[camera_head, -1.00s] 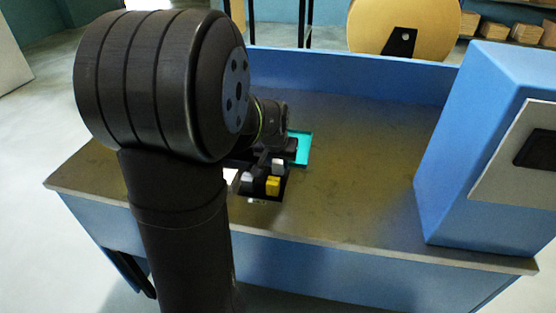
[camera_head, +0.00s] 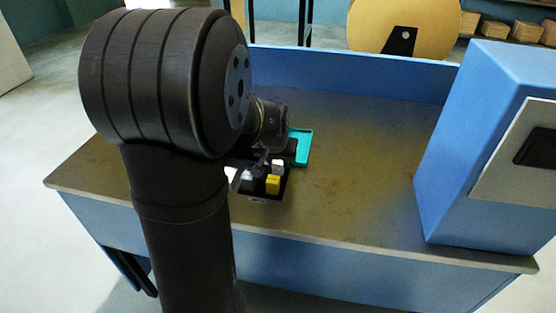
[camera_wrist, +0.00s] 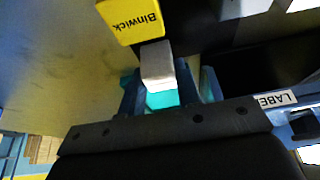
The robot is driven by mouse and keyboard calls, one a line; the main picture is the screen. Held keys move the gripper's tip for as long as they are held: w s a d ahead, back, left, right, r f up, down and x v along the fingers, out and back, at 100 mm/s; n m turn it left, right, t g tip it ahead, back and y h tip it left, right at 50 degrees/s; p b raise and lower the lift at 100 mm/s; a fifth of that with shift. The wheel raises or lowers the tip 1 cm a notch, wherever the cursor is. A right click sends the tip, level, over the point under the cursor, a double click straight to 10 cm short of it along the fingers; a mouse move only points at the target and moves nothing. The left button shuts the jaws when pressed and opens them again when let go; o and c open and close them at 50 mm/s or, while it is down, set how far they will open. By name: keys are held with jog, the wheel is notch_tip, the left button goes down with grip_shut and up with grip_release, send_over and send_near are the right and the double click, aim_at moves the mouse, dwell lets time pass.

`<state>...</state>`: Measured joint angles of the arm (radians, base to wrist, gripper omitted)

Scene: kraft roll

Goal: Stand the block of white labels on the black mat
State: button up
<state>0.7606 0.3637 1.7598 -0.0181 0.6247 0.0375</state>
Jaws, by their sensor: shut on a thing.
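My gripper (camera_wrist: 157,85) is shut on a white block (camera_wrist: 157,62), its two fingers on either side of it. In the head view the held white block (camera_head: 278,167) is upright at the back right of the black mat (camera_head: 260,193); whether it touches the mat I cannot tell. A yellow block (camera_head: 272,184) stands on the mat in front of it, and its lettering (camera_wrist: 132,20) reads "Binwick". Another white block (camera_head: 247,178) stands at the mat's left. My arm hides part of the mat, and the gripper's fingers are hard to make out in the head view.
A teal tray (camera_head: 305,147) lies on the bench just behind the mat. A blue-sided machine (camera_head: 470,150) stands at the bench's right end. A blue panel (camera_head: 360,75) runs along the back. The bench between tray and machine is clear.

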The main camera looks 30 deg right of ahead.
jog(key=shift+f, duration=0.25)
jog(key=o, duration=1.1)
jog(key=shift+c, duration=0.2)
jog(key=v, duration=1.7)
jog(key=shift+r, duration=0.2)
jog(key=shift+f, duration=0.15)
jog(key=x, duration=1.7)
jog(key=shift+f, duration=0.1)
